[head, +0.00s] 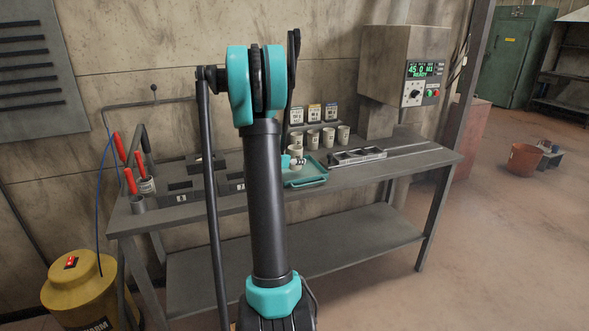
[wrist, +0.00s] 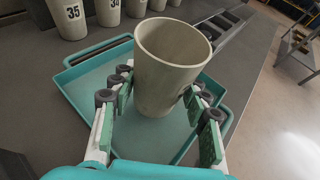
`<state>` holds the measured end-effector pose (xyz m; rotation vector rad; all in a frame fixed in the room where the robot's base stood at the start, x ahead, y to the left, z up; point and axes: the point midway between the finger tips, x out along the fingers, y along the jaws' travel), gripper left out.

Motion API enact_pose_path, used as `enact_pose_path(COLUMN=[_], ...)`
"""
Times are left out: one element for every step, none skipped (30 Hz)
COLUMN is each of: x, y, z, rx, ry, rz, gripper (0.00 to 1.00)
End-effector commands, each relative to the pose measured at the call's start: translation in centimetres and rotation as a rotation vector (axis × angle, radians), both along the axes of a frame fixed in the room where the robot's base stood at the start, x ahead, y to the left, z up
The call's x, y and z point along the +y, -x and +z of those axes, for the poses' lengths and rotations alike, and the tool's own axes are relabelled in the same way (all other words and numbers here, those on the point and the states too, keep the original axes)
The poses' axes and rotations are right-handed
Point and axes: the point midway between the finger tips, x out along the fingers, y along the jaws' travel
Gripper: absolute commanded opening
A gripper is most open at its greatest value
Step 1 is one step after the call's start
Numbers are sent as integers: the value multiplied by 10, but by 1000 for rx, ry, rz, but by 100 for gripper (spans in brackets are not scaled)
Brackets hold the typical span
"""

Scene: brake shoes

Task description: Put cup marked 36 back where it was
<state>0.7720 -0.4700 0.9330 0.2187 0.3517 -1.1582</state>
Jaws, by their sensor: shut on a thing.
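A beige cup (wrist: 168,75) stands upright between the fingers of my gripper (wrist: 158,92) in the wrist view. The fingers are shut on its sides. No number shows on the side facing the camera. Its base is over the teal tray (wrist: 82,72); I cannot tell whether it touches the tray. The tray also shows on the bench in the head view (head: 308,182), where my arm hides part of the gripper area. A cup marked 35 (wrist: 68,18) stands beyond the tray at the upper left, and another cup (wrist: 109,12) stands beside it.
The grey bench (head: 420,158) carries a row of cups (head: 328,138) below small wall cards (head: 314,113). A metal fixture (head: 357,156) lies right of the tray. Red-handled tools (head: 130,180) stand at the left end. A control box (head: 403,65) is behind.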

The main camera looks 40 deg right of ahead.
Motion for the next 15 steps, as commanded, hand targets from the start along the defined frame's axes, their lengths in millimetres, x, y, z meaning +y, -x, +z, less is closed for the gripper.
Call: enact_pose_path(x=[0,0,0,0,0,0,0,0,0,0,0,0,0,0,0], y=[0,0,0,0,-1,0,0,-1,0,0,0,0,0,0,0], z=[-4,-7,-12,-17,-21,-26,-30,-32,-35,-35,-36,-35,-35,-35,-35], rx=[0,0,0,0,0,0,0,0,0,0,0,0,0,0,0], ry=[0,0,0,0,0,0,0,0,0,0,0,0,0,0,0], rz=[0,0,0,0,0,0,0,0,0,0,0,0,0,0,0], gripper=[14,14,14,14,14,14,14,14,14,14,14,14,14,14,14])
